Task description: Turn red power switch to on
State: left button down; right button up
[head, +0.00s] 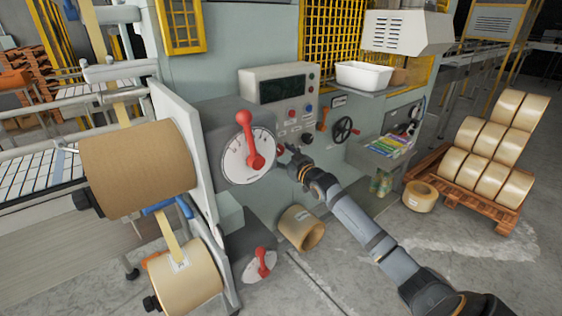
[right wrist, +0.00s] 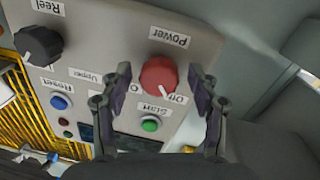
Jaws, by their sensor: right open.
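The red power switch (right wrist: 158,77) is a round knob on a grey control panel (right wrist: 100,25) in the right wrist view, where its labels appear upside down. "Power" is printed above it, and "Off" shows at its lower right. A second label at its lower left is partly hidden by a finger. My right gripper (right wrist: 160,72) is open, with one finger on each side of the knob. I cannot tell whether the fingers touch it. In the head view my right gripper (head: 284,152) is at the machine front and I cannot make out the switch. My left gripper is not in view.
A green start button (right wrist: 150,124), a blue reset button (right wrist: 60,102) and a black reel knob (right wrist: 38,43) sit near the switch. A large red lever (head: 253,145) on a dial is just left of my right gripper. A black handwheel (head: 343,130) is to its right.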

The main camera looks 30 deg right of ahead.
jog(key=shift+r, duration=0.1)
jog(key=shift+c, duration=0.4)
jog(key=c, duration=1.1)
jog(key=shift+r+m+p, duration=0.15)
jog(key=shift+m+p, duration=1.2)
jog(key=shift+m, duration=0.05)
jog(key=m+p, duration=0.2)
jog(key=m, duration=0.1)
jog(key=shift+m+g, duration=0.3)
jog(key=m+p, duration=0.1)
jog(key=m, duration=0.3)
jog(key=shift+y, duration=0.3)
jog(key=m+p, duration=0.1)
jog(key=m, duration=0.3)
jog(key=shift+y, duration=0.3)
jog(key=shift+m, duration=0.4)
